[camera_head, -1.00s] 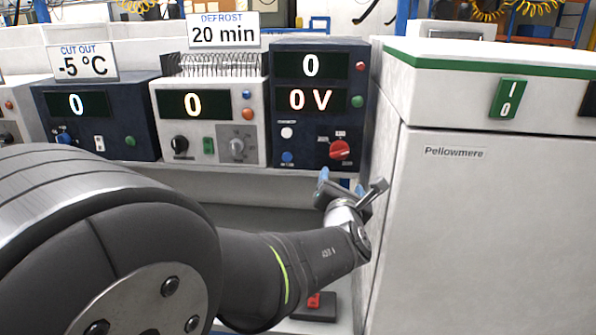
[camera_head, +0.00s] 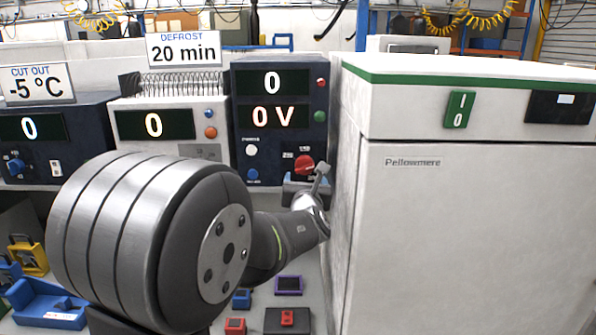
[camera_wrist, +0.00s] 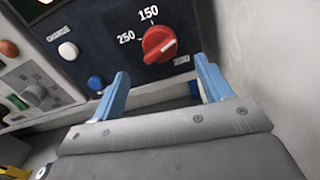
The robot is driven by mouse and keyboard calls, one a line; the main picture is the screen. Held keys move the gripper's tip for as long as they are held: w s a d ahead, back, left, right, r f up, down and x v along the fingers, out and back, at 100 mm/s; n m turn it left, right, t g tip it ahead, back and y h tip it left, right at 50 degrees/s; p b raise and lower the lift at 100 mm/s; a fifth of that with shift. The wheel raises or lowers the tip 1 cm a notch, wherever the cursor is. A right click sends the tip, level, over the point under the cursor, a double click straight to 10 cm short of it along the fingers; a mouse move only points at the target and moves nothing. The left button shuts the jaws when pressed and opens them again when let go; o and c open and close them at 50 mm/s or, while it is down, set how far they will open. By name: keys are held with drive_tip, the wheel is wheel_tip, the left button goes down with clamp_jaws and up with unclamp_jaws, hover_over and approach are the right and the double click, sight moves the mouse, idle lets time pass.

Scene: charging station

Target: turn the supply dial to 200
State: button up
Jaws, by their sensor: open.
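The supply dial (camera_head: 305,165) is a red knob low on the dark blue supply unit (camera_head: 272,140), whose displays read 0 and 0 V. The dial also shows in the wrist view (camera_wrist: 159,43), with 250 on its left, 150 above and 200 at lower right. A ridge crosses the knob at a slant; I cannot tell which number it marks. My gripper (camera_wrist: 161,75) is open, its two blue fingers apart and empty. The dial appears beyond and between the fingertips, with no contact visible. In the head view my gripper (camera_head: 305,188) is just below the dial.
A white Pellowmere cabinet (camera_head: 450,230) stands close to the right of my gripper. A white unit (camera_head: 125,105) is left of the supply unit. A blue button (camera_wrist: 95,83) and a white button (camera_wrist: 68,51) are left of the dial. Small boxes (camera_head: 288,285) lie below my arm.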

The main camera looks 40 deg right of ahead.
sight(305, 170)
drive_tip(key=x, duration=0.7)
drive_tip(key=c, duration=1)
drive_tip(key=shift+o, duration=0.2)
drive_tip(key=shift+m, duration=2.9)
drive_tip(key=o, duration=1)
drive_tip(key=shift+c, duration=0.2)
